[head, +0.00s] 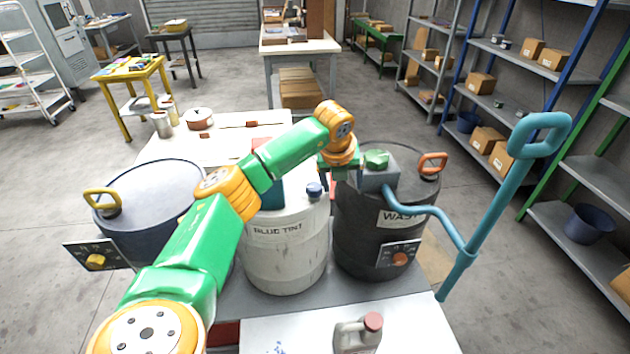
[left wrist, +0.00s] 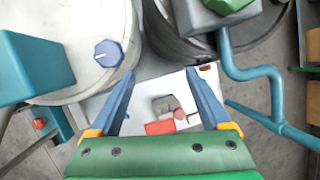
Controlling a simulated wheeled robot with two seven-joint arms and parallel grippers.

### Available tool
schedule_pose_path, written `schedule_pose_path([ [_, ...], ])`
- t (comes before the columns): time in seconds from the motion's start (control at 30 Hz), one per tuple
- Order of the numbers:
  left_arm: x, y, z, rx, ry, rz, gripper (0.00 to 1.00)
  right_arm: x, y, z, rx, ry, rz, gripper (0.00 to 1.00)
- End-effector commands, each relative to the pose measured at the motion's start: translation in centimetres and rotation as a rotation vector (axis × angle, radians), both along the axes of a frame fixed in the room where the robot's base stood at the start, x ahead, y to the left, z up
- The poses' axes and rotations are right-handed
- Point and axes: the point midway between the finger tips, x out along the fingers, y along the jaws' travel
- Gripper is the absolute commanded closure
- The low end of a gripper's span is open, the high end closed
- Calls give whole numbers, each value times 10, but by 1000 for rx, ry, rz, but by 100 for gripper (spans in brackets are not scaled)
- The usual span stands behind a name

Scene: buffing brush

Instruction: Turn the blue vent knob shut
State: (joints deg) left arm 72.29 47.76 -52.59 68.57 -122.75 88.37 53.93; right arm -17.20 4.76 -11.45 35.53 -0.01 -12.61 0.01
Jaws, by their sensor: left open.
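The blue vent knob (head: 314,189) sits on top of the white drum (head: 285,255) labelled "BLUE TINT". In the left wrist view the knob (left wrist: 108,53) has a pale pointer line and lies just left of the left finger, outside the gap between the fingers. My left gripper (left wrist: 158,75) is open and empty, its fingers spread with nothing between them. In the head view my left arm reaches over the white drum, and the gripper is partly hidden behind the orange wrist. My right gripper is in neither view.
A dark drum (head: 370,245) marked "WASTE" stands right of the white drum, with a teal pump pipe and handle (head: 500,190) rising beside it. A blue-grey drum (head: 150,205) is at left. A teal block (left wrist: 30,66) stands on the white drum. A grey jug (head: 352,337) is in front.

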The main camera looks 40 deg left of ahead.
Motion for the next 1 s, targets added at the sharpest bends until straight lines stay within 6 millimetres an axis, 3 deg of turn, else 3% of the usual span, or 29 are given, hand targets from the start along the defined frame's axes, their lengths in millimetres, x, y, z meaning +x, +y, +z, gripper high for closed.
schedule_pose_path([
  [0.03, -10, 26, 10, 55, 33, 86, 19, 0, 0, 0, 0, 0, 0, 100],
  [0.07, -17, 38, 15, 81, 51, 128, 19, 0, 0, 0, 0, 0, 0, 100],
  [0.17, -27, 57, 18, 122, 86, 199, 19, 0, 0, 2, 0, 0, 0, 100],
  [0.5, -13, 74, -37, 123, 89, 198, 19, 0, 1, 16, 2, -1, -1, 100],
  [0.8, -11, 76, -44, 123, 85, 194, 19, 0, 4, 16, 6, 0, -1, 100],
  [0.87, -11, 76, -44, 122, 85, 194, 32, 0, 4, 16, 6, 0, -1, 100],
  [1.0, -11, 76, -44, 122, 85, 194, 70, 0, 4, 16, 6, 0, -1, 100],
])
